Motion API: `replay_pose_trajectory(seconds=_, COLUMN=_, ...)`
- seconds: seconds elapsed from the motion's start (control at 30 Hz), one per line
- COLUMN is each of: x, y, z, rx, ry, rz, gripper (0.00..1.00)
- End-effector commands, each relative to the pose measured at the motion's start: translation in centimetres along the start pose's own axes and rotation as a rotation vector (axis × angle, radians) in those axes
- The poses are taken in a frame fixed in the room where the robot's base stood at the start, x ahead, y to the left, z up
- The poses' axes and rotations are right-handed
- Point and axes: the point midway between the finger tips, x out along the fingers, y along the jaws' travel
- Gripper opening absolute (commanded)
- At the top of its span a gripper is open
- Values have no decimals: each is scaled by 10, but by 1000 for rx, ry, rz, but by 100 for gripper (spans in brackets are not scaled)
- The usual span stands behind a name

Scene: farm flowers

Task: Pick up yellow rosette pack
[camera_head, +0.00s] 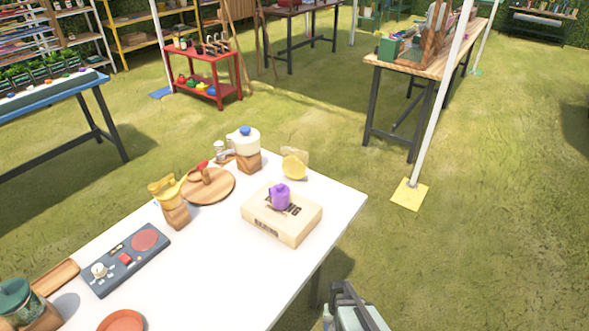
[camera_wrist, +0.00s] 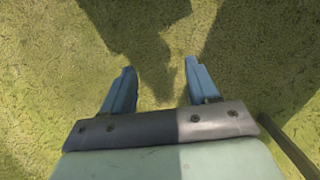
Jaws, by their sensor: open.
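The yellow rosette pack seems to be the yellow round item in a clear wrapper (camera_head: 294,166) near the far right end of the white table (camera_head: 345,198) in the head view. It stands behind the cardboard box, apart from it. My gripper (camera_wrist: 160,80) is open and empty in the wrist view, with its two blue fingers spread over grass. In the head view my gripper (camera_head: 347,300) shows at the bottom, off the table's right edge, well apart from the pack.
A cardboard box (camera_head: 282,226) with a purple pot (camera_head: 280,196) on top stands in front of the pack. A white jug with a blue lid (camera_head: 244,140), a round wooden board (camera_head: 222,190) and a yellow can (camera_head: 168,190) stand left. Bare tabletop lies right.

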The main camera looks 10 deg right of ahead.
Motion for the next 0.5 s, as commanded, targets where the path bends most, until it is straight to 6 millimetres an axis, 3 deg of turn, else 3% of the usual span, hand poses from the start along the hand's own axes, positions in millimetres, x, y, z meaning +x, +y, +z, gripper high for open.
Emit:
replay_pose_trajectory(seconds=0.03, x=-6, y=5, z=-40, rx=53, ry=63, rz=-17, gripper=60)
replay_pose_trajectory(seconds=0.2, x=-42, y=33, z=-144, rx=223, ry=267, rz=-72, gripper=60)
replay_pose_trajectory(seconds=0.37, x=-90, y=75, z=-235, rx=382, ry=456, rz=-125, gripper=60)
replay_pose_trajectory(seconds=0.5, x=-142, y=117, z=-303, rx=517, ry=604, rz=-175, gripper=60)
